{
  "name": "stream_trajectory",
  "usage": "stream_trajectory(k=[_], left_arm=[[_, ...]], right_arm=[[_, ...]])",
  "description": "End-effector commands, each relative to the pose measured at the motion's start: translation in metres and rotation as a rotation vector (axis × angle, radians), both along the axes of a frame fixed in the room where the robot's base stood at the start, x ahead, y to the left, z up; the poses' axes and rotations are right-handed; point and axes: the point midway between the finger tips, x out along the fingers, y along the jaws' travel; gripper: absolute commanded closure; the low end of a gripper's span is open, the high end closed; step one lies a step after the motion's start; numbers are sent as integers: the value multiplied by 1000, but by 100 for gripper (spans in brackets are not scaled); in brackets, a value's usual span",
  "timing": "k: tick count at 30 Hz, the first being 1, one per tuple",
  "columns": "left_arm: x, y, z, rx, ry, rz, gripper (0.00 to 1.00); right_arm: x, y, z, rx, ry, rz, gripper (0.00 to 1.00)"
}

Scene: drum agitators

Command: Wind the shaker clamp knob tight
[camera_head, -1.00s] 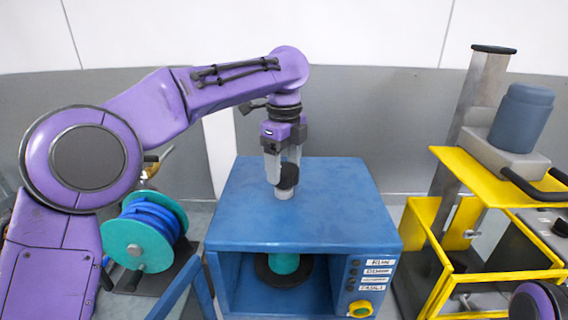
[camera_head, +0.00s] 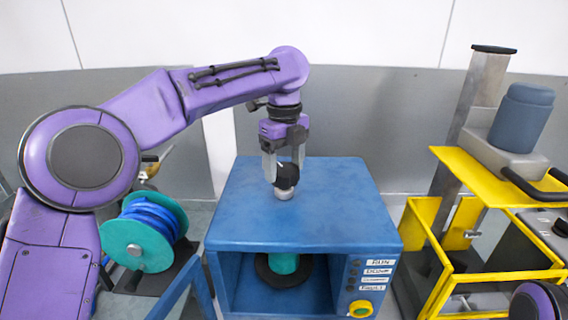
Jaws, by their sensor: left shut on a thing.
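The blue shaker cabinet (camera_head: 335,210) stands in the middle of the head view with its front open. The black clamp knob (camera_head: 285,177) sits on a short light metal collar on top of the cabinet. My left gripper (camera_head: 284,175) points straight down from above, and its fingers are shut on the knob. The fingers partly hide the knob. A teal can (camera_head: 284,263) with a dark round plate at it shows inside the cabinet, under the knob; its upper part is hidden. My right gripper is not in view.
Labelled buttons and a yellow-ringed green button (camera_head: 361,308) are on the cabinet's right front. A teal reel of blue hose (camera_head: 150,228) stands at left. A yellow frame (camera_head: 500,180) with a grey post and blue-grey motor stands at right. The cabinet top is otherwise clear.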

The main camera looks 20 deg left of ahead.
Motion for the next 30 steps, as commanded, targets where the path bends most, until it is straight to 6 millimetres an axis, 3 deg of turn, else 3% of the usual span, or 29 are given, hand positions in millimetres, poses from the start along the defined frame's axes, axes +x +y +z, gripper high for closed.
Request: stream_trajectory(k=[1, 2, 3, 4, 14, 17, 24, 30], left_arm=[[1, 1, 4, -1, -8, 3, 61], [1, 1, 4, -1, -8, 3, 21], [1, 1, 3, -1, -8, 3, 8], [1, 1, 3, -1, -7, 3, 5], [1, 0, 6, 0, -4, 3, 5], [1, 0, 21, -1, -7, 3, 5], [1, 0, 79, -2, -7, 1, 5], [1, -1, 99, -5, 1, 6, 5]], right_arm=[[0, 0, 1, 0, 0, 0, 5], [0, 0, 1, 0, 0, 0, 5], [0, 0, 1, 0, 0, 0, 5], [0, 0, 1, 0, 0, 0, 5], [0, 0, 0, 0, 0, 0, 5], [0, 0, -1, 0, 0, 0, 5], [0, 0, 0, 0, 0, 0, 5], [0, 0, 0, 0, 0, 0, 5]])
